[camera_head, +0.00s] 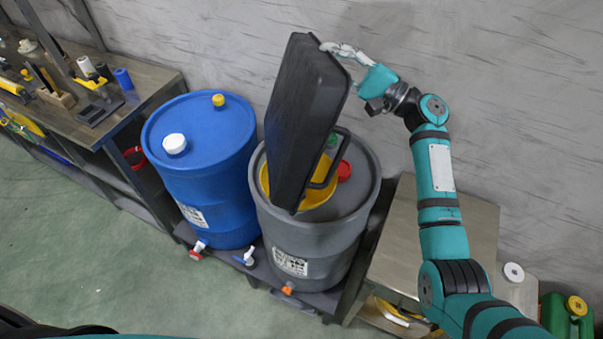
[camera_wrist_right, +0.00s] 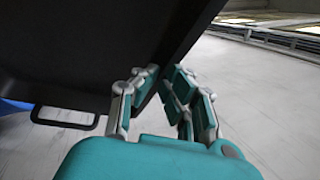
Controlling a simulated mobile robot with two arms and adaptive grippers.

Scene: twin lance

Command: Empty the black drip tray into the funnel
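The black drip tray (camera_head: 306,105) is tipped steeply on edge over the grey drum, its lower end at the yellow funnel (camera_head: 318,194) on the drum's top. The tray hides much of the funnel. My right gripper (camera_head: 338,50) is at the tray's raised upper end. In the right wrist view, the right gripper's fingers (camera_wrist_right: 155,85) are at the rim of the tray (camera_wrist_right: 80,50), one on each side, closed on it. A tray handle (camera_wrist_right: 65,118) hangs free there. The tray's inside and any liquid are hidden. My left gripper is not in view.
The grey drum (camera_head: 300,237) has a red cap (camera_head: 344,171) beside the funnel. A blue drum (camera_head: 215,205) stands to its left. A workbench (camera_head: 150,80) with tools is at the left, a low table (camera_head: 470,225) at the right. The green floor (camera_head: 80,240) in front is clear.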

